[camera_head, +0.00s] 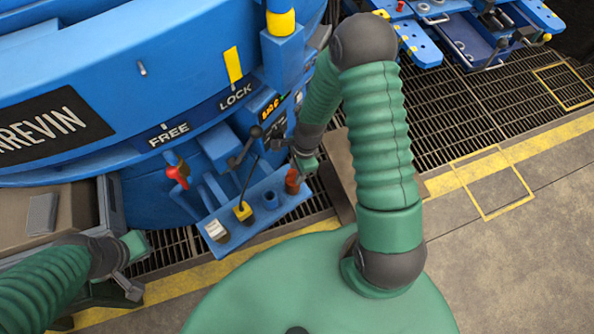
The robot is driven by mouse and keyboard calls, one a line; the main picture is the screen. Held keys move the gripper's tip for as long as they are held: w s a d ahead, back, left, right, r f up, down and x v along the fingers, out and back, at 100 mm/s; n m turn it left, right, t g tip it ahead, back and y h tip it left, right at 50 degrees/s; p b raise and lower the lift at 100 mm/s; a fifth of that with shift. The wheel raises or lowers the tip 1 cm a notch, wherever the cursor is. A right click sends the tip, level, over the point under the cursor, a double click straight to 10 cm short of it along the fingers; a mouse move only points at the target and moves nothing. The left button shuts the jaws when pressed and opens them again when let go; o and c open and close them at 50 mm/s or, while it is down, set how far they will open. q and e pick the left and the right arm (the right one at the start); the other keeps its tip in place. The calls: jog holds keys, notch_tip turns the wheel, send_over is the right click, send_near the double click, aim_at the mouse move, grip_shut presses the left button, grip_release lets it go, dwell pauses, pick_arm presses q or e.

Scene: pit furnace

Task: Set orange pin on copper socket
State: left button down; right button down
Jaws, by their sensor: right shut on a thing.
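A reddish-brown upright cylinder (292,182) stands at the right end of the blue tray (236,240); its colour fits the copper socket. My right gripper (296,153) is just above and beside this cylinder, close to it. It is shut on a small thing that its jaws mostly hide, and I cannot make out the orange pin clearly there. Whether the held thing touches the cylinder cannot be told. My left gripper (133,268) is low at the left, away from the tray; its jaw opening is unclear.
The large blue furnace (150,100) fills the upper left. Floor at right is clear.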

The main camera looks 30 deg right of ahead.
jog(key=shift+f, duration=0.15)
jog(key=c, duration=1.4)
grip_release()
jog(key=shift+o, duration=0.2)
notch_tip(320, 180, up, 11)
jog(key=d+p, duration=0.1)
jog(key=p, duration=0.9)
jog(key=shift+d, duration=0.4)
